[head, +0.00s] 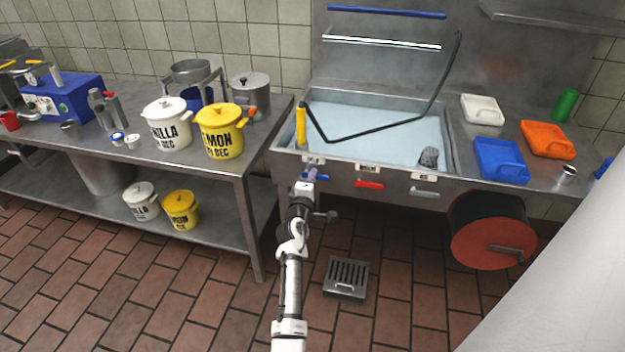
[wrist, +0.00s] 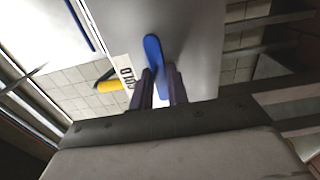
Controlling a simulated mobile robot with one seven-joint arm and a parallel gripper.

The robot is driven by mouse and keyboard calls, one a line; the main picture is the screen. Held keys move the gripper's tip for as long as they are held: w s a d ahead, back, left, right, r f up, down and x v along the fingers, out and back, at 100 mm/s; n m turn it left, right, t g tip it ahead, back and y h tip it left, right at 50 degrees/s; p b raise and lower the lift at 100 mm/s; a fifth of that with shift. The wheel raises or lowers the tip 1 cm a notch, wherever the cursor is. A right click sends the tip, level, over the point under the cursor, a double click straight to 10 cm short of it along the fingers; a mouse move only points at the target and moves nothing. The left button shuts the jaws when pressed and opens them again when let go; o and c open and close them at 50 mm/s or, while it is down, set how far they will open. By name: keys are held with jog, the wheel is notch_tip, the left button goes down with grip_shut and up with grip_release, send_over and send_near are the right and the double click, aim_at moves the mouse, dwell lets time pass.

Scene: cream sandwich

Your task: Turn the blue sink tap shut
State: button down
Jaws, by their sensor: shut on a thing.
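The blue sink tap (wrist: 153,48) is a lever on the sink's front panel, beside a label that reads COLD. In the head view the blue tap (head: 320,178) shows partly, at the left end of the panel, with my gripper in front of it. My gripper (wrist: 162,82) is shut on the blue lever, with its two dark fingers on either side of it. In the head view my gripper (head: 309,175) reaches up to the sink front.
A red tap (head: 369,184) and a grey tap (head: 424,193) sit to the right on the panel. The sink basin (head: 350,115) holds pale liquid, a yellow-handled hose (head: 301,125) and a grey object. A red hose reel (head: 493,240) hangs at right. A steel table with pots (head: 167,125) stands left.

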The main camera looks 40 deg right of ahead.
jog(key=c, duration=1.4)
grip_release()
jog(key=shift+o, duration=0.2)
jog(key=b+v, duration=0.1)
jog(key=v, duration=1.3)
jog(key=shift+b, duration=0.35)
